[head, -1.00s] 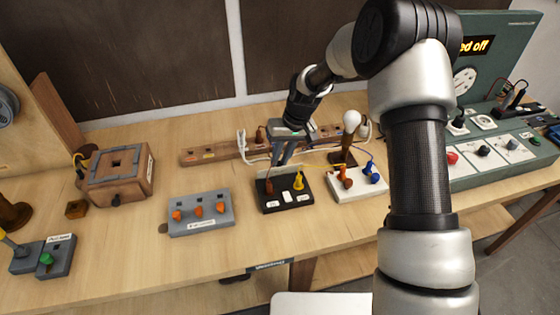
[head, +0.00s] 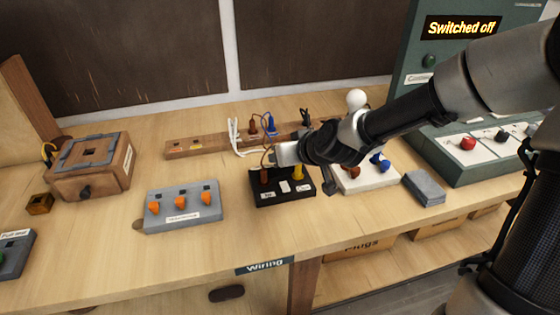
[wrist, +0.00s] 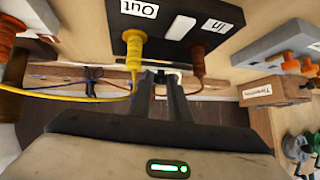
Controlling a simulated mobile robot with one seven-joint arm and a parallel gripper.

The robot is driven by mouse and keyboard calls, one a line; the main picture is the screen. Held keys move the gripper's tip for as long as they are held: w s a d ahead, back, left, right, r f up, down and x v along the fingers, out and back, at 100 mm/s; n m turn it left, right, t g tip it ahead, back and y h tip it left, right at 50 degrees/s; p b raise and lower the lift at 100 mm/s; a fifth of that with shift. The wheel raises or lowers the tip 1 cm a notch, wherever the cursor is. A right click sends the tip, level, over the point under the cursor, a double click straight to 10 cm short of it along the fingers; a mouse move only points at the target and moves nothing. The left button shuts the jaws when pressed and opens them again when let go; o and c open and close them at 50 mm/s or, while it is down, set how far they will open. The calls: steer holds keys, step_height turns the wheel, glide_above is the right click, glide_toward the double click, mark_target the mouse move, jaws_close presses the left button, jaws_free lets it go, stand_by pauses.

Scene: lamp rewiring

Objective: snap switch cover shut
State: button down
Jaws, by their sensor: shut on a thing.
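The black switch box (head: 284,197) with In and Out labels stands on the bench, with a brown plug and a yellow plug (head: 299,171) in its top. The box (wrist: 178,18) is at the top of the wrist view, with the yellow plug (wrist: 135,46) and brown plug (wrist: 198,58). My gripper (wrist: 164,74) is at the box's edge between these plugs. Its fingers are close together on a small dark part there, apparently the switch cover, mostly hidden between the fingertips. In the head view my wrist hides the fingertips and the back of the box.
A grey three-switch block (head: 184,207) is left of the box; a white lamp base (head: 368,180) is right. A grey block (head: 424,188) lies beyond it. A wooden rail (head: 199,147) and loose cables lie behind. A green console (head: 470,165) at right reads "Switched off". The front bench is clear.

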steer(key=shift+s+d+f+t+b, duration=0.1)
steer(key=shift+s+t+b, duration=0.1)
steer(key=shift+t+b, duration=0.25)
stand_by(0.3)
steer(key=c, duration=1.6)
jaws_free()
steer(key=shift+c, duration=0.2)
steer(key=v, duration=1.7)
steer(key=shift+s+d+b, duration=0.2)
steer(key=shift+d+b, duration=0.1)
steer(key=shift+b, duration=0.1)
steer(key=shift+f, duration=0.1)
